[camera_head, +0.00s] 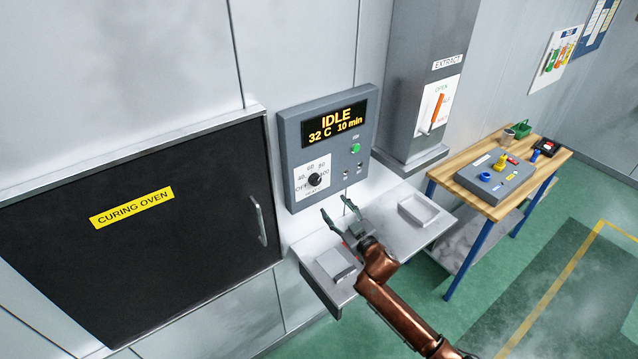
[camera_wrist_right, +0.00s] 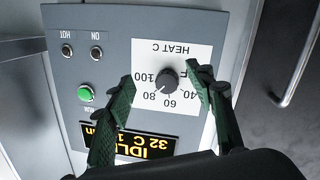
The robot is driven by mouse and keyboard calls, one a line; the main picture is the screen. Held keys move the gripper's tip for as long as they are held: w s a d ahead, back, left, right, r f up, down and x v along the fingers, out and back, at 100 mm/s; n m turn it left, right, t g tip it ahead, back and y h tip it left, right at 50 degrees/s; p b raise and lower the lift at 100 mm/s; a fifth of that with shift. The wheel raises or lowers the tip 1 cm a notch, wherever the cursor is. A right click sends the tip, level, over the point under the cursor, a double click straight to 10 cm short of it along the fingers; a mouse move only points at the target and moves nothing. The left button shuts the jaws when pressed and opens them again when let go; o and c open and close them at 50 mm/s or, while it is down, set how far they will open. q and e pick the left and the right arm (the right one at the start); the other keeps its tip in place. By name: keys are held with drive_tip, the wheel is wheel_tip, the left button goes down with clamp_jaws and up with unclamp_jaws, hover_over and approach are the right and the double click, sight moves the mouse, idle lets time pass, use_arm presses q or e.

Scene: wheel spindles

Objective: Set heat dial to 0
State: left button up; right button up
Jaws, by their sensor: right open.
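The heat dial (camera_head: 315,180) is a small black knob on a white scale plate, low on the grey control panel (camera_head: 289,140). The scale reads OFF, 40, 60, 80 and 100. The panel display (camera_head: 335,123) reads IDLE, 32 C, 10 min. The right wrist view shows the dial (camera_wrist_right: 167,84) upside down, between the fingers. Its pointer direction is too small to tell. My right gripper (camera_head: 336,207) is open and empty, just below and in front of the dial; its fingers (camera_wrist_right: 162,78) appear on either side of it, with no clear contact. My left gripper is not in view.
A green button (camera_head: 355,148) sits right of the dial. The curing oven door (camera_head: 150,240) with its handle (camera_head: 258,221) is at left. A metal shelf (camera_head: 340,290) below holds trays. An extract lever (camera_head: 437,108) and a wooden table (camera_head: 480,200) are at right.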

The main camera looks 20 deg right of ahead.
sight(317, 182)
drive_tip(key=shift+n+t+y, duration=0.3)
drive_tip(key=shift+n+y, duration=0.2)
drive_tip(key=w+a+r, duration=0.1)
drive_tip(key=w, duration=0.1)
drive_tip(key=w+a+r+p, duration=0.1)
drive_tip(key=w, duration=0.2)
drive_tip(key=w+a+r, duration=0.1)
drive_tip(key=w+r, duration=0.1)
drive_tip(key=shift+w, duration=0.2)
drive_tip(key=shift+w+a, duration=0.25)
drive_tip(key=shift+w, duration=0.45)
drive_tip(key=c, duration=1.2)
